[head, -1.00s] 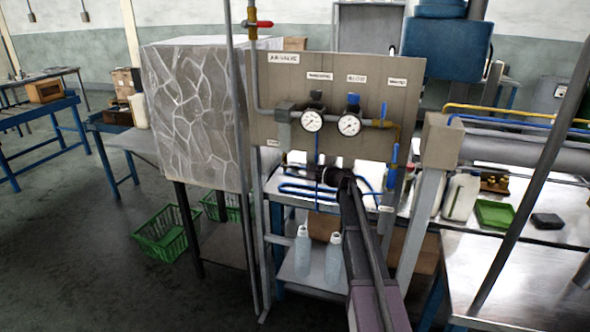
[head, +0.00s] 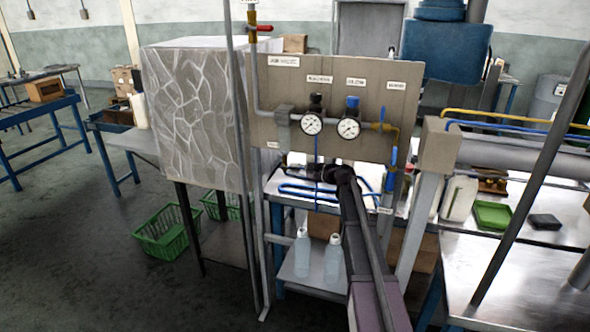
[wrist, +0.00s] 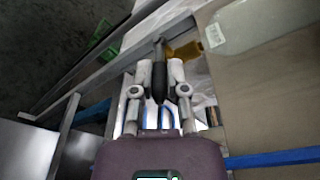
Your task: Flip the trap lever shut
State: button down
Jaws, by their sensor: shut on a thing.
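My gripper (head: 320,173) is in front of the lower part of the upright valve panel (head: 290,80), beside the bent blue tubes. In the wrist view its two pale fingers (wrist: 160,80) are closed around a black handle (wrist: 160,84) on a thin metal rod. That handle looks like the lever, but I cannot read a trap label there. In the head view my arm and gripper hide the held part.
Two clear bottles (head: 302,252) stand on the shelf below. A green basket (head: 165,238) is on the floor. A grey post (head: 525,190) stands at right.

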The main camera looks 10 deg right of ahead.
jog(key=c, duration=0.6)
grip_release()
jog(key=shift+c, duration=0.2)
jog(key=shift+f+y+b, duration=0.3)
jog(key=shift+b, duration=0.5)
jog(key=shift+f+t+b, duration=0.2)
jog(key=shift+t+b, duration=0.1)
jog(key=shift+b, duration=0.35)
jog(key=v, duration=0.7)
jog(key=s+a+f+n+g+h+p, duration=0.2)
jog(key=s+a+f+n, duration=0.1)
jog(key=s, duration=0.5)
jog(key=s+a+f+n+g+h+p, duration=0.2)
jog(key=s+a+f+n+g+h, duration=0.1)
jog(key=s+a, duration=0.2)
jog(key=s+a+f+n+g+h+p, duration=0.1)
jog(key=s+a+f+n+g+h, duration=0.1)
jog(key=s, duration=0.8)
jog(key=shift+s+a+f+n+g+h+p, duration=0.35)
jog(key=shift+a+f+n, duration=0.25)
jog(key=shift+a+f, duration=0.45)
jog(key=shift+a+r, duration=0.15)
jog(key=shift+r, duration=0.05)
